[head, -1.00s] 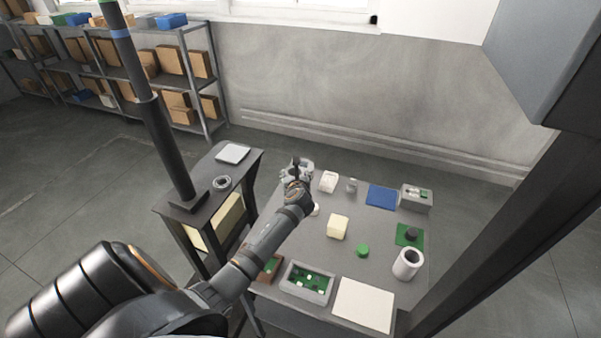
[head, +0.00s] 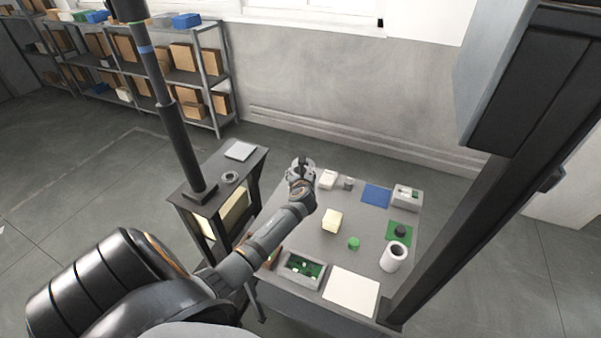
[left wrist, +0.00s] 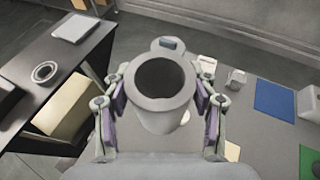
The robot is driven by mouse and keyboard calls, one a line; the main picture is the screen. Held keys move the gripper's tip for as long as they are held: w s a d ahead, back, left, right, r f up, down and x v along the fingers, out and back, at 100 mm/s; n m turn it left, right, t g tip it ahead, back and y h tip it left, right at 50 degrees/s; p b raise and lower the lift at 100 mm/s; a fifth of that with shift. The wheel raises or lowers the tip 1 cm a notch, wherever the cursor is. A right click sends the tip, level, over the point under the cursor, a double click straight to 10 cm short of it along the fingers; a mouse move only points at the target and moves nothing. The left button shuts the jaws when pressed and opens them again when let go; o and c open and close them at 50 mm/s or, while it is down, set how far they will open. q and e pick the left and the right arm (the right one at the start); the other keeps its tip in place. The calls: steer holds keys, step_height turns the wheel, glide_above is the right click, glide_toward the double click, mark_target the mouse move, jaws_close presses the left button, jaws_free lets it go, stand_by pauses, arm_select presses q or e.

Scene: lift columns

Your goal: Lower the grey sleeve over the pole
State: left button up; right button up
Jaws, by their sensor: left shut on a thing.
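My left gripper (head: 301,172) is over the far left part of the work table. In the left wrist view the gripper (left wrist: 161,106) is shut around a grey sleeve (left wrist: 160,118), a hollow cylinder with its dark open end facing the camera. In the head view the sleeve is mostly hidden by the gripper and too small to make out. A tall dark pole (head: 178,135) with a blue band and a thicker lower part stands on a square base on the side stand, left of the gripper and apart from it. My right gripper is not in view.
The side stand (head: 212,180) also carries a ring (head: 230,177) and a pale flat box (head: 240,150). The work table holds a cream block (head: 332,221), a white hollow cylinder (head: 394,256), a green cap (head: 353,243), a blue mat (head: 376,195) and a parts tray (head: 301,270).

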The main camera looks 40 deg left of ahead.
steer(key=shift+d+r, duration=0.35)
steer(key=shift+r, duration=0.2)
